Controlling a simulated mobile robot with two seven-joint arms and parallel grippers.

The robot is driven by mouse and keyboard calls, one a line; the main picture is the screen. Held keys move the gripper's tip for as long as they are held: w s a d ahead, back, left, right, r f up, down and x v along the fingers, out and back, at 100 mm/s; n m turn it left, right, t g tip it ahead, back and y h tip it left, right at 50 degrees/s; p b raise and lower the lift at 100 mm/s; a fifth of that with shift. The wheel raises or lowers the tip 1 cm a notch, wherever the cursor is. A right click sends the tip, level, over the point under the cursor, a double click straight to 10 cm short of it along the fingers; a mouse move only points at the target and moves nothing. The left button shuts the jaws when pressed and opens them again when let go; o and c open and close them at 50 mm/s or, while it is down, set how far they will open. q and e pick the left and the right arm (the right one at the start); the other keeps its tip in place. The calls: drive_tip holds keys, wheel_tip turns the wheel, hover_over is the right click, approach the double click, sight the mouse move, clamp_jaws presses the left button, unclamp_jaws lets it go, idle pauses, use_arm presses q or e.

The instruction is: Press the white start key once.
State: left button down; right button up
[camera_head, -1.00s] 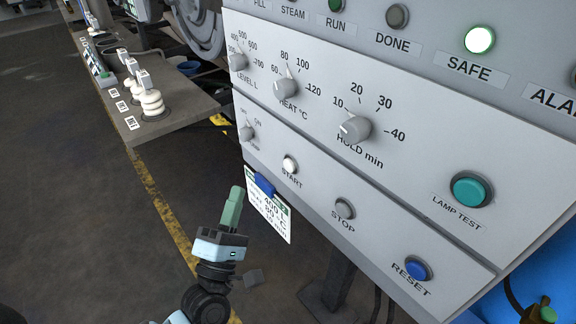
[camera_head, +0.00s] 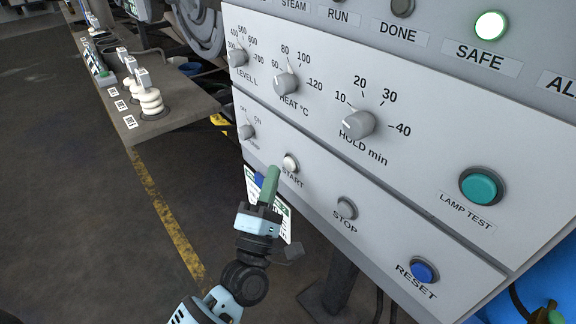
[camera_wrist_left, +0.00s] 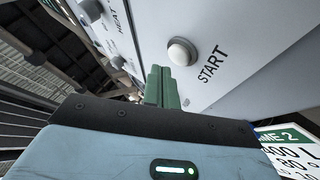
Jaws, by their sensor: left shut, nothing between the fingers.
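The white start key (camera_head: 290,163) is a round button above the word START on the grey control panel (camera_head: 420,165). It also shows in the left wrist view (camera_wrist_left: 182,52), with START printed to its right. My left gripper (camera_head: 271,174) is shut and empty, its green fingers pointing up toward the panel just left of and below the key in the head view. In the left wrist view the fingertips (camera_wrist_left: 160,72) are just below and left of the key, with a small gap in the picture. I cannot tell whether they touch the panel. My right gripper is out of view.
The grey stop key (camera_head: 346,208), blue reset key (camera_head: 422,270) and teal lamp test key (camera_head: 481,187) are on the same panel. Knobs (camera_head: 357,124) sit above the start key. A white card (camera_head: 285,222) hangs behind my left gripper. The SAFE lamp (camera_head: 490,26) glows.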

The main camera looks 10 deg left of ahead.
use_arm(q)
drive_tip(key=shift+w+d, duration=0.1)
drive_tip(key=shift+w, duration=0.05)
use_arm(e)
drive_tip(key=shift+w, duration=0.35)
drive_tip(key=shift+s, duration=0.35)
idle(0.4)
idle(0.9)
use_arm(q)
drive_tip(key=shift+w+d, duration=0.3)
drive_tip(key=shift+w, duration=0.05)
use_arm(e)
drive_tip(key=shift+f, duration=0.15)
use_arm(q)
drive_tip(key=shift+w+d+b, duration=0.25)
drive_tip(key=shift+w+b, duration=0.05)
drive_tip(key=shift+w, duration=0.05)
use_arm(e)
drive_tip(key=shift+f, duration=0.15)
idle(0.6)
use_arm(q)
drive_tip(key=shift+s+a, duration=0.55)
drive_tip(key=shift+s, duration=0.15)
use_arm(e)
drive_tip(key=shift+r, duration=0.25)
